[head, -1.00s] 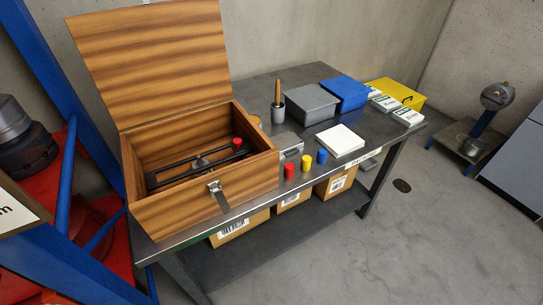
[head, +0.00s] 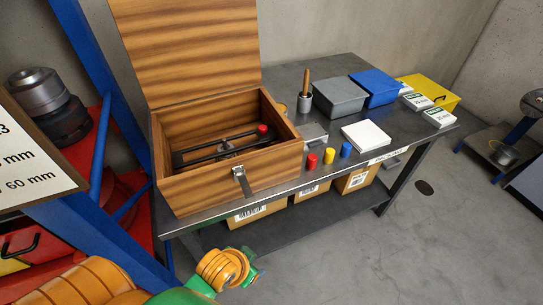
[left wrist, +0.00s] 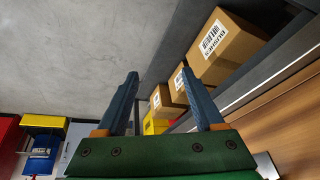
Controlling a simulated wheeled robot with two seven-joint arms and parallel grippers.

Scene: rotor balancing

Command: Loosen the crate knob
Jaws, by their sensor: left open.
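The wooden crate (head: 232,182) stands on the left end of the metal table with its lid (head: 190,45) raised. A red knob (head: 263,129) sits on a dark bar (head: 205,151) inside, near the right wall. My left arm shows at the bottom of the head view, below and in front of the table; its fingers are not clear there. In the left wrist view my left gripper (left wrist: 160,75) is open, with nothing between its two fingers. The knob is not visible in that view. My right gripper is not in view.
Red (head: 312,161), yellow (head: 328,156) and blue (head: 346,149) cylinders stand right of the crate. A white block (head: 366,135), grey box (head: 340,97) and blue box (head: 375,87) are farther right. Cardboard boxes (head: 258,213) sit under the tabletop. A blue post (head: 113,100) rises at left.

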